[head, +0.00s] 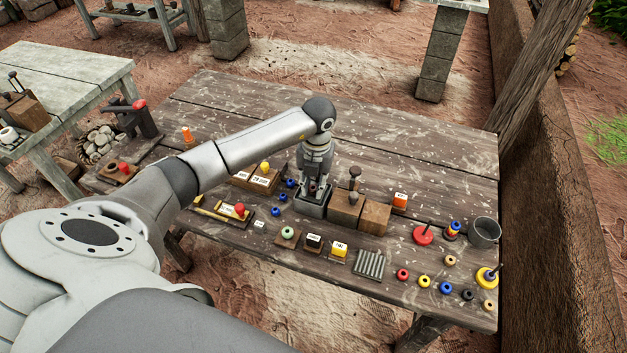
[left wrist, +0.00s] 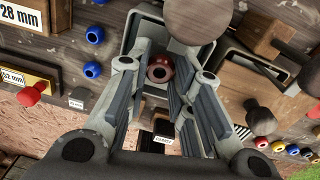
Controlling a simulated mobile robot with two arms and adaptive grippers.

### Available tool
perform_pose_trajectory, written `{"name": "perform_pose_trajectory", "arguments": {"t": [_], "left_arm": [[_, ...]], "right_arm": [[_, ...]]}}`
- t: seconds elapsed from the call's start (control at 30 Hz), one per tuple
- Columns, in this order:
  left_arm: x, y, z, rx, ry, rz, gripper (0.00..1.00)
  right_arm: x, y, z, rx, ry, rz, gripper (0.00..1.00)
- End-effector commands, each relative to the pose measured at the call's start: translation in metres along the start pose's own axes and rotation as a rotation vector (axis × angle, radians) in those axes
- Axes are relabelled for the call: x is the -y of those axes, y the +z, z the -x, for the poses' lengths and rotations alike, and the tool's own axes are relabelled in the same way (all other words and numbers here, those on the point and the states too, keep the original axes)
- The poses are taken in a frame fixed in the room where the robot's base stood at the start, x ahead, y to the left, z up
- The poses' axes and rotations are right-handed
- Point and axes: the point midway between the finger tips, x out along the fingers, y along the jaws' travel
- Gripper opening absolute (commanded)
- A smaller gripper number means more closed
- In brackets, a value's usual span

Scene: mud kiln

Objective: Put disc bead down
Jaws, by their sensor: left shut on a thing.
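My left gripper (head: 315,190) points down over a small grey metal box (head: 309,211) near the middle of the table. In the left wrist view, my left gripper (left wrist: 160,88) is shut on a dark red bead (left wrist: 159,69) with a hole through it, which I take for the disc bead. The bead sits between the fingertips, with the grey box around it in the picture. I cannot tell whether the bead touches the box floor. In the head view the bead is mostly hidden by the fingers. My right gripper is not in view.
Wooden blocks (head: 344,207) with an upright dark-knobbed tool stand just right of the box. Several blue beads (head: 276,211) lie to its left. Labelled blocks, a ridged grey plate (head: 369,264) and coloured beads lie along the front. A grey cup (head: 484,232) stands at right. The table's back is clear.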

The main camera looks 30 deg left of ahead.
Motion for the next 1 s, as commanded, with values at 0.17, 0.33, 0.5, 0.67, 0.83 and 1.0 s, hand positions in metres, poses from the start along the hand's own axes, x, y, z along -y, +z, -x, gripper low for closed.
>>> {"name": "perform_pose_trajectory", "arguments": {"t": [0.17,0.33,0.5,0.67,0.83,1.0], "left_arm": [[0.000,0.001,-0.001,0.002,-0.001,0.000,0.06],[0.000,0.000,-0.004,0.002,-0.001,0.000,0.06],[0.000,0.000,-0.004,0.001,-0.001,0.001,0.37],[0.000,0.000,-0.004,0.001,-0.001,0.000,0.43],[0.000,0.000,-0.004,0.001,-0.001,0.000,0.43],[0.000,0.001,0.006,0.003,-0.002,0.000,0.43]], "right_arm": [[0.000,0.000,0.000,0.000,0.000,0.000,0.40],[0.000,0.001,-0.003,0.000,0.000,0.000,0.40],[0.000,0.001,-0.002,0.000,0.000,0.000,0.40],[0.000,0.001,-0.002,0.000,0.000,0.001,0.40],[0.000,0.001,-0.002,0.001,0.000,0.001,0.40],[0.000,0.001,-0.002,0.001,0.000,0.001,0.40]]}}
